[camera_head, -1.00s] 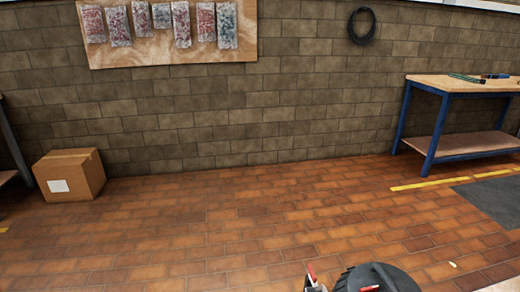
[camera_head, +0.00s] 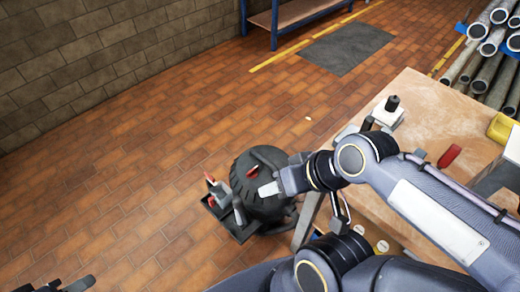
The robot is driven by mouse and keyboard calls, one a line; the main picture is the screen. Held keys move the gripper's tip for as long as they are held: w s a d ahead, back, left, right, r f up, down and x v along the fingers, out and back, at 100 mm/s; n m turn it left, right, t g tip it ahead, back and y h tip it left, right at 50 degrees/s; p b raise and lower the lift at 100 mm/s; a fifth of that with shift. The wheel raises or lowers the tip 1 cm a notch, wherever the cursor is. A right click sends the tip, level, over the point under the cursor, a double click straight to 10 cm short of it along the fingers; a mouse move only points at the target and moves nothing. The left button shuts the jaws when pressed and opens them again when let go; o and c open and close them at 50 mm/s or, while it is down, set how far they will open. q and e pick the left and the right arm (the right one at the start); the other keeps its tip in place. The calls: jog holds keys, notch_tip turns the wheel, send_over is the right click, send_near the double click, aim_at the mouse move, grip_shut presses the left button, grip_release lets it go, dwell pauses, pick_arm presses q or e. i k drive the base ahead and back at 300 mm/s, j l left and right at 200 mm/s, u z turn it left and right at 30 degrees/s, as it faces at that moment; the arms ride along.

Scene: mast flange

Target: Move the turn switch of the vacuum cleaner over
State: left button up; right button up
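The vacuum cleaner (camera_head: 243,168) is a dark round drum standing on the tiled floor, left of the table. A small red part (camera_head: 252,172) shows on top of it, and more red parts sit on its left side; I cannot tell for sure which is the turn switch. My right arm reaches in from the right, and its gripper (camera_head: 268,189) is at the drum's top, just below the red part. Whether it touches is unclear, and its fingers are too small to read. My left gripper (camera_head: 64,286) is at the bottom left edge, mostly cut off, far from the vacuum cleaner.
A wooden table (camera_head: 437,112) on the right carries a black-topped white device (camera_head: 388,113), a red-handled item (camera_head: 449,156) and a yellow item (camera_head: 500,128). Metal pipes (camera_head: 484,58) lie behind it. A blue-legged bench (camera_head: 287,16) stands at the back. The floor at left is clear.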

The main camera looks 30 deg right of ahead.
aim_at(252, 174)
jog(key=z, duration=1)
jog(key=i+j+u, duration=0.25)
jog(key=u, duration=0.2)
jog(key=i+j+u, duration=0.3)
jog(key=u, duration=0.2)
